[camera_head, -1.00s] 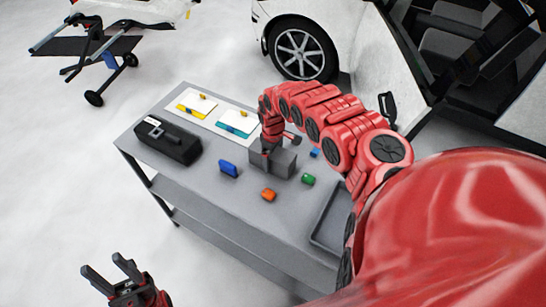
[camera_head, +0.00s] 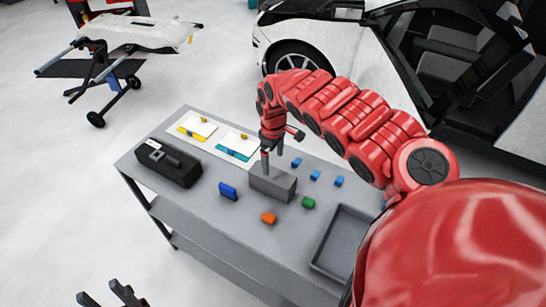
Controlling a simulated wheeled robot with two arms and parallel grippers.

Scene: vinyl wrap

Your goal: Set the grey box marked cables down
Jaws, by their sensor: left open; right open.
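The grey box (camera_head: 272,184) rests on the grey table, near its middle. Its cables marking cannot be read from here. My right gripper (camera_head: 270,165) is just above the box, fingers pointing down and apart at its top edge; the box stands on the table surface. My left gripper (camera_head: 104,294) is open and empty at the bottom left, away from the table and partly cut off by the frame edge.
White sheets (camera_head: 197,128) lie behind; a grey tray (camera_head: 343,238) lies right. A white car stands beyond.

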